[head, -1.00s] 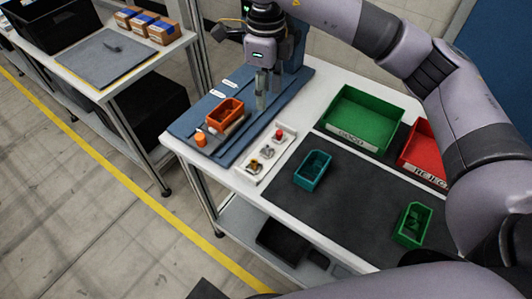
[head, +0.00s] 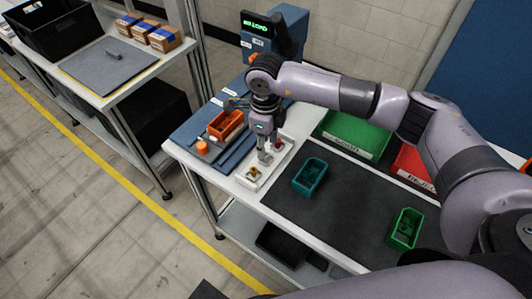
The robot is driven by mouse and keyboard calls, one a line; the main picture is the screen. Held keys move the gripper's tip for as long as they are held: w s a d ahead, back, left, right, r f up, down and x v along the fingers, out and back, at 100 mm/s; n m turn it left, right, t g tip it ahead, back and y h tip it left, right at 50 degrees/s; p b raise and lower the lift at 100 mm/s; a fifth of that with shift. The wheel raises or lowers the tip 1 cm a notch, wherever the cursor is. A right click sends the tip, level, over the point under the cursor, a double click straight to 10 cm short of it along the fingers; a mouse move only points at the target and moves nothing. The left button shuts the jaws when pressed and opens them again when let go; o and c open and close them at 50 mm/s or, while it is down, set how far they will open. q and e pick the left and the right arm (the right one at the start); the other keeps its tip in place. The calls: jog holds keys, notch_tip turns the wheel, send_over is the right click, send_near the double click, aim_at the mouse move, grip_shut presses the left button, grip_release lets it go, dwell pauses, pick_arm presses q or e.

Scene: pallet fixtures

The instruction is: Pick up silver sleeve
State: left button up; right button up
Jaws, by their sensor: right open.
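My right gripper (head: 265,157) is open and points down over the white parts tray (head: 245,184) on the table. Its fingers are at the middle of the tray, where they cover most of what lies there. The silver sleeve is hidden or too small to make out behind the fingers. A brass-coloured part (head: 254,172) lies in the near end of the tray, and a red part (head: 278,143) shows at the far end. I cannot tell whether the fingers touch anything. My left gripper is not in view.
A blue fixture plate (head: 187,134) carries an orange bin (head: 226,124) and an orange cylinder (head: 202,148). A teal bin (head: 310,176) and a small green bin (head: 406,228) stand on the dark mat (head: 345,215). Larger green (head: 355,132) and red (head: 412,165) bins stand behind.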

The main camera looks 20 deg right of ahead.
notch_tip(320, 180, down, 4)
jog(key=shift+s+d+r+p, duration=0.15)
jog(key=shift+r+p, duration=0.1)
jog(key=shift+p, duration=0.55)
jog(key=shift+f, duration=0.3)
jog(key=shift+c, duration=0.4)
grip_shut()
